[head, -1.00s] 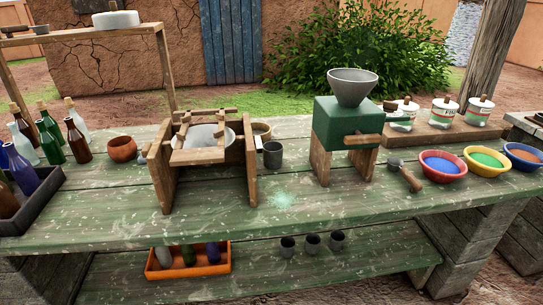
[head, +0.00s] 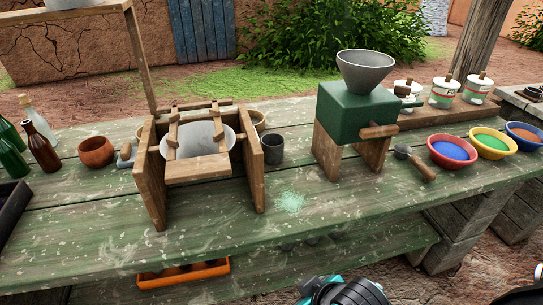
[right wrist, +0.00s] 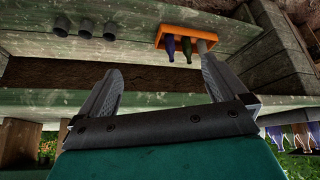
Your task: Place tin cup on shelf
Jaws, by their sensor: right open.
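A grey tin cup (head: 273,149) stands upright on the green worktop (head: 330,205) in the head view, just right of the wooden frame. The lower shelf (head: 385,240) runs under the worktop. Three similar cups stand in a row on it; one cup (right wrist: 85,29) shows clearly in the right wrist view, but in the head view they are mostly hidden by the worktop edge. My right gripper (right wrist: 160,85) is open and empty, its fingers wide apart, near the worktop's front edge and shelf. My left gripper is not in view.
An orange crate (right wrist: 188,41) with bottles stands on the shelf.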

